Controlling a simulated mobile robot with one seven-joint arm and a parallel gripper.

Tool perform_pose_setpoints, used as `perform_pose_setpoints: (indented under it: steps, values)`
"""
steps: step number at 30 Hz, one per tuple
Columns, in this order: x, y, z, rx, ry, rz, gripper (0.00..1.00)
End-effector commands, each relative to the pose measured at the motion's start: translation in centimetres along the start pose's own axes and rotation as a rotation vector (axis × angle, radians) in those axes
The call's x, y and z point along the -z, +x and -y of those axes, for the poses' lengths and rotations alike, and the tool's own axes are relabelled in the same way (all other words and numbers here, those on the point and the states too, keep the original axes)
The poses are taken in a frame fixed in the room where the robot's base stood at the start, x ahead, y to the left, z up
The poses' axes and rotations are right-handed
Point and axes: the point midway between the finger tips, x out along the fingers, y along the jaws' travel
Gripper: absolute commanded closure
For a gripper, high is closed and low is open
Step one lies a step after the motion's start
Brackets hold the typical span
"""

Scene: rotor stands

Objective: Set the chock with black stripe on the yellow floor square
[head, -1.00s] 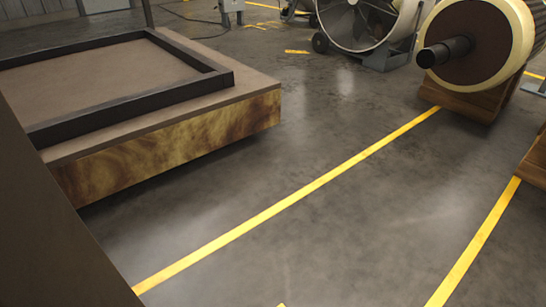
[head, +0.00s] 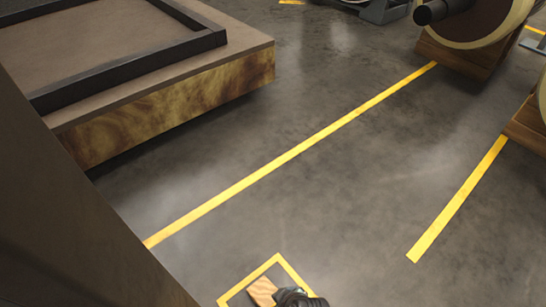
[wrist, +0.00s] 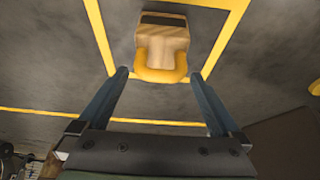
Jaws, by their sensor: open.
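The chock with black stripe (wrist: 162,35) is a wooden block with a dark band and a yellow handle (wrist: 162,66). It sits inside the yellow floor square (wrist: 222,40), apart from the side lines, seemingly on the floor. In the head view the chock (head: 262,291) shows partly at the bottom edge, within the square's outline (head: 280,259). My gripper (wrist: 159,76) is open, its two fingers apart on either side of the handle's near end, with gaps on both sides. In the head view my gripper (head: 290,298) is a dark shape beside the chock; its fingers cannot be made out.
A low platform with a dark frame (head: 165,110) stands at the left. Large rotors on wooden stands (head: 465,55) are at the upper right. Yellow lines (head: 300,148) cross the grey floor, and the floor between them is clear.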

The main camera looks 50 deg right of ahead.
Motion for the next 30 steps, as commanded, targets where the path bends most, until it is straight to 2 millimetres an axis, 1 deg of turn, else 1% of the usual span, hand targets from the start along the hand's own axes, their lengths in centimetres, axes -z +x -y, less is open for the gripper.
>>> perform_pose_setpoints:
  steps: [1,3,6,9,14,30]
  values:
    - [0.3,-1.6,0.0,0.0,-0.001,0.0,0.0]
    - [0.2,-2.6,0.0,0.0,-0.001,0.0,0.0]
    - [0.2,-3.8,0.0,0.0,-0.001,-0.001,0.0]
    - [0.1,-4.6,0.0,0.0,0.0,0.0,0.0]
    - [0.0,-5.0,0.0,0.0,-0.001,0.0,0.0]
    - [0.0,-4.9,0.0,0.0,0.0,-0.001,0.0]
